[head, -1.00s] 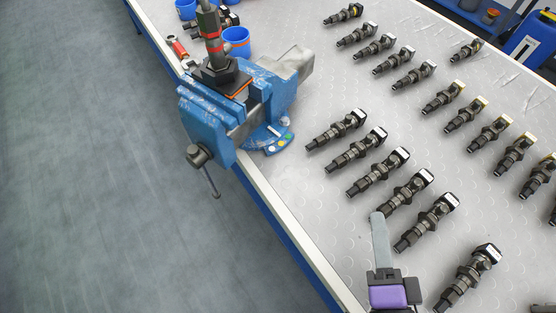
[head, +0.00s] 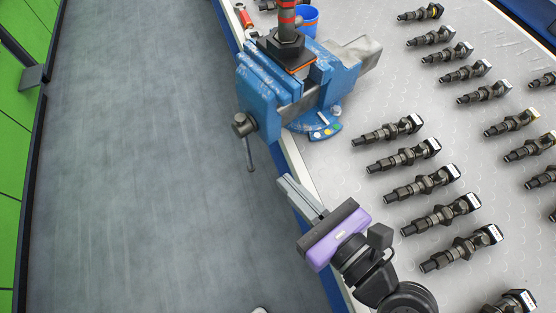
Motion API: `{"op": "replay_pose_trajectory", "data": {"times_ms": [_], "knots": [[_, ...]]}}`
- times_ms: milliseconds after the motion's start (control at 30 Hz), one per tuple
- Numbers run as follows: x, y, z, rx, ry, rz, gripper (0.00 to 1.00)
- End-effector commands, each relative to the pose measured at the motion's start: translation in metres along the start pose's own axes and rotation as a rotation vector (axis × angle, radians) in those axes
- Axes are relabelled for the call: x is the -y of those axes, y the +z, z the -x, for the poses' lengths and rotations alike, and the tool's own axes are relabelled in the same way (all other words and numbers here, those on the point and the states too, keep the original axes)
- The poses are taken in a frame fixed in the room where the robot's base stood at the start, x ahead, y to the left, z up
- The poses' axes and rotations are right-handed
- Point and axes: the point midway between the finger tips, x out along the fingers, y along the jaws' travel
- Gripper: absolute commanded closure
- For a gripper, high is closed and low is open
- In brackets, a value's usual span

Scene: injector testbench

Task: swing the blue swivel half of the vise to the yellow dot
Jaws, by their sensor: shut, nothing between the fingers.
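The blue vise (head: 262,92) is mounted at the bench's left edge, its jaws facing the aisle. Its jaws hold a dark upright part with red bands (head: 286,40). A blue base plate (head: 312,121) below it carries several small coloured dots. A yellow dot (head: 327,132) seems to be among them, but the dots are tiny. The vise's handle bar (head: 249,152) hangs down over the aisle. My gripper (head: 285,181), with grey fingers and a purple body, is shut and empty. It is below and to the right of the handle in the picture, apart from the vise.
Dark injectors (head: 404,156) lie in rows on the grey bench top, right of the vise and of my gripper. A blue cup (head: 308,20) stands behind the vise. The aisle floor (head: 150,160) left of the bench is clear. Green panels (head: 14,180) line the far left.

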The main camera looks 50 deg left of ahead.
Motion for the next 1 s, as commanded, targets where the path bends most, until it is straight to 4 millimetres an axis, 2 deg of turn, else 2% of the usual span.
{"op": "replay_pose_trajectory", "data": {"times_ms": [400,600,800,1000], "knots": [[-0.001,0.001,-0.079,0.000,0.003,0.004,1.00],[-0.001,0.000,-0.111,-0.001,0.001,0.004,1.00],[0.000,0.000,-0.126,0.000,-0.002,0.004,1.00],[0.001,0.000,-0.129,-0.001,-0.003,0.004,1.00]]}}
